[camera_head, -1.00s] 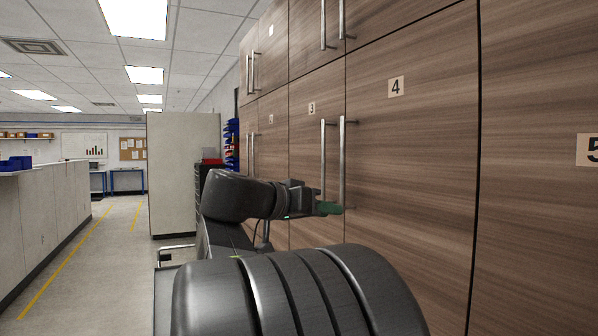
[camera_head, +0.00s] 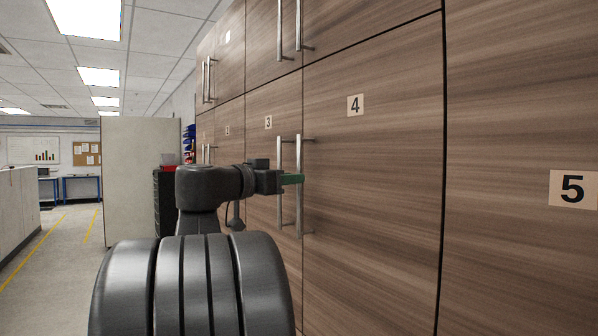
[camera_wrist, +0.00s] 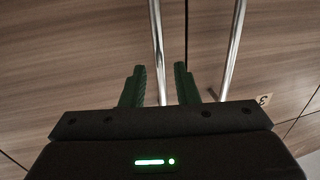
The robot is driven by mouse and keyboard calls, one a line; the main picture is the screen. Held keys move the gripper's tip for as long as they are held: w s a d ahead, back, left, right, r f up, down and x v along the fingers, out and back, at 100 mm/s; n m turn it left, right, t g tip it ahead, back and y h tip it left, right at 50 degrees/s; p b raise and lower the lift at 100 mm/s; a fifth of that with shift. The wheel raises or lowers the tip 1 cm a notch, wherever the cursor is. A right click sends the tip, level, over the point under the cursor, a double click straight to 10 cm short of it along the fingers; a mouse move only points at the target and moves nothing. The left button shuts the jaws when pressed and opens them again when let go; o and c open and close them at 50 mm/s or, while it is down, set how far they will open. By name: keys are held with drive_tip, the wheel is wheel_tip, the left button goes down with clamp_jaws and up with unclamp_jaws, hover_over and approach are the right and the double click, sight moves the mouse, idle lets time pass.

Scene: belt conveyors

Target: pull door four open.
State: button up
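Door four (camera_head: 375,170) is a wood-grain cabinet door with a "4" label (camera_head: 355,105); it looks shut. Its long vertical metal handle (camera_head: 300,215) is at its left edge, beside door three's handle (camera_head: 279,205). My gripper (camera_head: 292,179) has green fingers at door four's handle in the head view. In the wrist view, my gripper (camera_wrist: 160,88) is open, with door four's handle (camera_wrist: 158,50) running between its two fingers, closer to the left one. Door three's handle (camera_wrist: 233,50) is outside the fingers, to the right. I cannot tell whether the fingers touch the handle.
Door five (camera_head: 520,230) is to the right and door three (camera_head: 262,150) to the left. Upper cabinet doors with handles are above. A pale partition (camera_head: 135,180) and a dark tool cabinet (camera_head: 165,200) stand at the left. The floor aisle (camera_head: 60,270) is clear.

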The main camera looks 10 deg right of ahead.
drive_tip(key=shift+p+x, duration=0.45)
drive_tip(key=shift+x, duration=1.45)
clamp_jaws()
